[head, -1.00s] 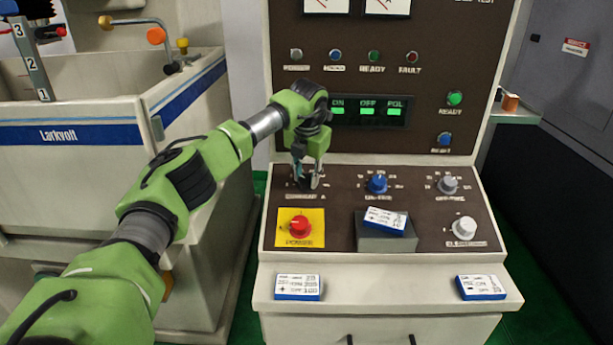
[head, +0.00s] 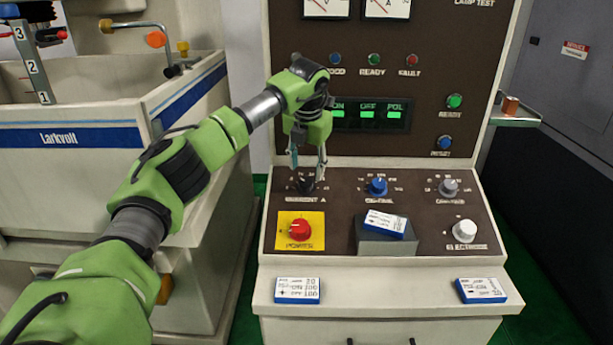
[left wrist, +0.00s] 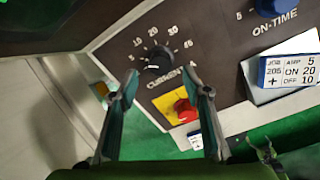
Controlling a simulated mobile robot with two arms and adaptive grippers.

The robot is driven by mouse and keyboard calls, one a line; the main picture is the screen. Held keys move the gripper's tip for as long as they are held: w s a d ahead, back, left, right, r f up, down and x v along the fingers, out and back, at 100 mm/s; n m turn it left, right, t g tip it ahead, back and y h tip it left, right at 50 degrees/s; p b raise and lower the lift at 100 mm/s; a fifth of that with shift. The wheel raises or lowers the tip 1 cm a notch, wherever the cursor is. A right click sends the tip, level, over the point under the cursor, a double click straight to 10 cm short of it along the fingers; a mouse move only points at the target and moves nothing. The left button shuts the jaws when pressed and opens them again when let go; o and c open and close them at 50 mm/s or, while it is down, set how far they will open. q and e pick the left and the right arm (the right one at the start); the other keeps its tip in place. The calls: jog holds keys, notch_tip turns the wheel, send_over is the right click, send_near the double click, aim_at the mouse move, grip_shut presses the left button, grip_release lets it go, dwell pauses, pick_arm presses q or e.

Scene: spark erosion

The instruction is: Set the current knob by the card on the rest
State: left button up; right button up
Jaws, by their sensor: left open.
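The black current knob (head: 305,184) sits at the upper left of the sloped panel. It also shows in the left wrist view (left wrist: 159,60), inside an arc of numbers; where its pointer stands is too small to tell surely. My left gripper (head: 307,166) is open just above the knob, fingers apart and holding nothing. In the left wrist view its fingertips (left wrist: 161,80) stand either side of the knob's lower edge. The card (head: 385,222) lies tilted on the grey rest (head: 385,244). In the left wrist view the card (left wrist: 290,70) reads JOB 205, AMP 5, ON 20, OFF 10.
The red power knob (head: 299,229) on its yellow plate is close below the current knob. The blue on-time knob (head: 377,186) is to the right. Two other cards, left (head: 297,290) and right (head: 481,290), lie on the front ledge. My right gripper is out of view.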

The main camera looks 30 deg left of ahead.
pick_arm(q)
jog(key=v, duration=0.7)
jog(key=shift+f, duration=0.15)
